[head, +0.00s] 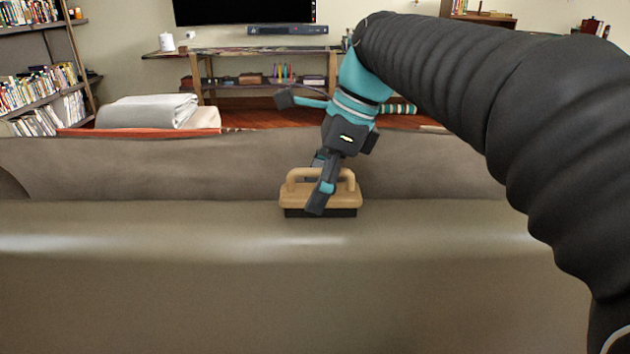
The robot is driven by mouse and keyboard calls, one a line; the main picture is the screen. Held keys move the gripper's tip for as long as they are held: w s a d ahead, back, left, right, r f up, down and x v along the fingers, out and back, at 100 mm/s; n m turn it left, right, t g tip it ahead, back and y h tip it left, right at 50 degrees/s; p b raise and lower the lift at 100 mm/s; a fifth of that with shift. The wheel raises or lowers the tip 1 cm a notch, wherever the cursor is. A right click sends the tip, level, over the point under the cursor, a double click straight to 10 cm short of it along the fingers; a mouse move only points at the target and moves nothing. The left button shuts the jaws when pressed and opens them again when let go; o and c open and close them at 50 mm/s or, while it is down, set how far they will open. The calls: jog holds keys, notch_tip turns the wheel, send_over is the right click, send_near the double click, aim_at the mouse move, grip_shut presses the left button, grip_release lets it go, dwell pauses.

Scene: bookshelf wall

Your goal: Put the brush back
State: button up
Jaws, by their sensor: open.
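The brush (346,197) has a light wooden block with an arched handle and dark bristles below. It sits upright, bristles down, on the top of the grey-brown sofa back (180,240). My gripper (317,200) reaches down over the brush from above. One dark finger shows in front of the handle and block. The other finger is mostly hidden behind the handle. The jaws are open around or beside the handle; I cannot tell whether they touch it. Part of the brush's front is hidden by the finger.
The sofa back top is clear to both sides of the brush. Beyond it are a folded grey blanket (148,111), a wooden console table (212,62) under a dark television (245,8), and a bookshelf (38,90) at the left. My arm fills the right side.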

jog(key=p+v, duration=0.1)
jog(key=v, duration=1)
jog(key=shift+r, duration=0.25)
jog(key=shift+d+r, duration=0.15)
jog(key=shift+r, duration=0.15)
jog(key=shift+f, duration=0.1)
